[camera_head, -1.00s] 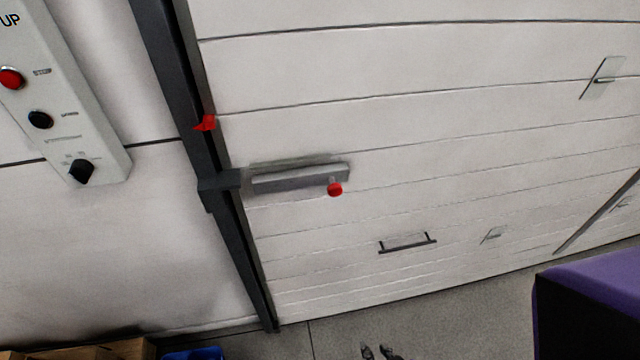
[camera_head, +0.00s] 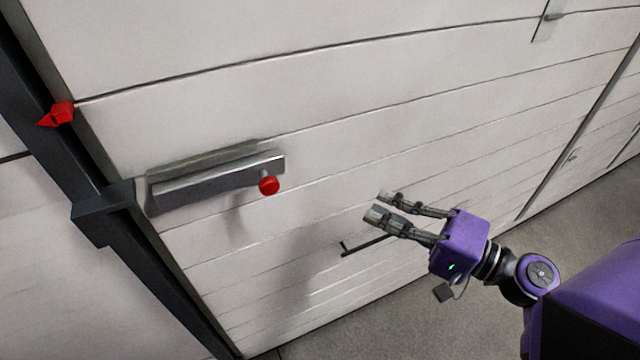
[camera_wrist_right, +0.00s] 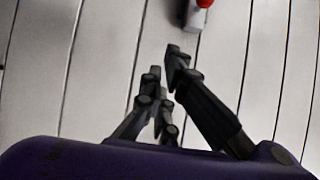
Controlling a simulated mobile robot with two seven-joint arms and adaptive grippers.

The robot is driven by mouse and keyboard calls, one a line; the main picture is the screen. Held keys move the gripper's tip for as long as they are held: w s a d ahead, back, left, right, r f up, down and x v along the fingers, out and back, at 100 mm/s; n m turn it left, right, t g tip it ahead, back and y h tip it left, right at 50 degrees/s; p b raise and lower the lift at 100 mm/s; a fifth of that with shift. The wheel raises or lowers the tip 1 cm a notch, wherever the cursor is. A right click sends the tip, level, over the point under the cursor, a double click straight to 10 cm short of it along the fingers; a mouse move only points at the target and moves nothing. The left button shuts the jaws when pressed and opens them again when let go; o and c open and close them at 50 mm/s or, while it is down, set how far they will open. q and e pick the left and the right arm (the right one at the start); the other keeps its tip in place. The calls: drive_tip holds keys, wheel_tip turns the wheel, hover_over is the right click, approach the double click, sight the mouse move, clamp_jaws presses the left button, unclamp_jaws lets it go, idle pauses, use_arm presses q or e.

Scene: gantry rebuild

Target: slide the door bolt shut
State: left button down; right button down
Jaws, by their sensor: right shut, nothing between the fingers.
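The door bolt (camera_head: 215,182) is a grey bar on a grey mount on the white panelled door, left of centre in the head view. Its red knob (camera_head: 269,186) stands out near the bar's right end. A dark bracket (camera_head: 105,212) on the door post is at the bar's left end; I cannot tell whether the bar enters it. My right gripper (camera_head: 380,206) is shut and empty, right of the knob and slightly lower, apart from it. In the right wrist view, the knob (camera_wrist_right: 205,3) shows at the top edge, beyond the fingertips (camera_wrist_right: 172,62). My left gripper is not in view.
A red pointed tab (camera_head: 58,114) sits on the dark post (camera_head: 40,115) above the bracket. A dark pull handle (camera_head: 368,245) is low on the door, partly behind my right gripper. The door between the knob and my gripper is clear.

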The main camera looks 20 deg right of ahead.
drive_tip(key=shift+m+y, duration=0.5)
drive_tip(key=shift+y, duration=0.4)
drive_tip(key=w+a+r+p, duration=0.1)
drive_tip(key=w+a, duration=0.1)
drive_tip(key=a, duration=0.1)
drive_tip(key=w+a+r+p, duration=0.2)
drive_tip(key=a, duration=0.2)
drive_tip(key=w+a+r+p, duration=0.2)
drive_tip(key=w+a, duration=0.1)
drive_tip(key=shift+a+r, duration=0.15)
drive_tip(key=shift+a, duration=0.4)
drive_tip(key=shift+a, duration=0.1)
approach(244, 182)
drive_tip(key=x, duration=0.4)
drive_tip(key=shift+w+a+p, duration=0.25)
drive_tip(key=shift+p, duration=0.05)
